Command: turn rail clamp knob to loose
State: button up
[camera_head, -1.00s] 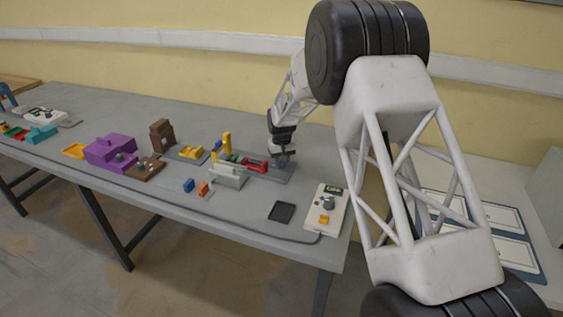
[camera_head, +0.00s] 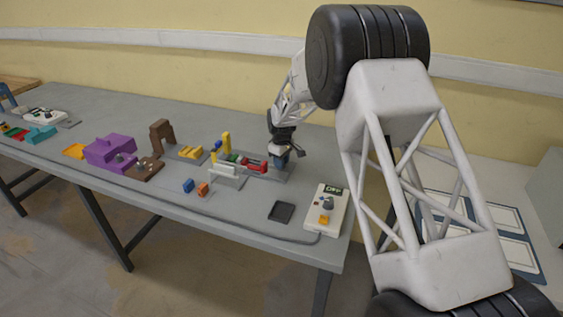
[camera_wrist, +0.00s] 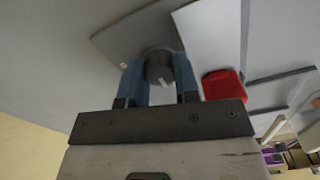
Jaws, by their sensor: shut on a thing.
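The rail clamp knob (camera_wrist: 159,67) is a dark grey round knob with a pale pointer mark. It stands on a grey base plate (camera_wrist: 125,35) in the wrist view. My gripper (camera_wrist: 160,75) has its two blue fingers on either side of the knob and is shut on it. In the head view my gripper (camera_head: 281,158) reaches down over the right end of the rail fixture, and the knob is mostly hidden behind the fingers there. A red block (camera_wrist: 221,84) sits close to the right of the fingers; it also shows in the head view (camera_head: 256,165).
A white upright plate (camera_head: 228,172) stands left of my gripper. A yellow post (camera_head: 227,143) is behind it. A dark tray (camera_head: 281,211) and a white control box (camera_head: 326,209) are to the front right.

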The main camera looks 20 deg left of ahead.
jog(key=shift+r, duration=0.1)
jog(key=o, duration=0.9)
jog(key=shift+r, duration=3.85)
jog(key=shift+d, duration=0.1)
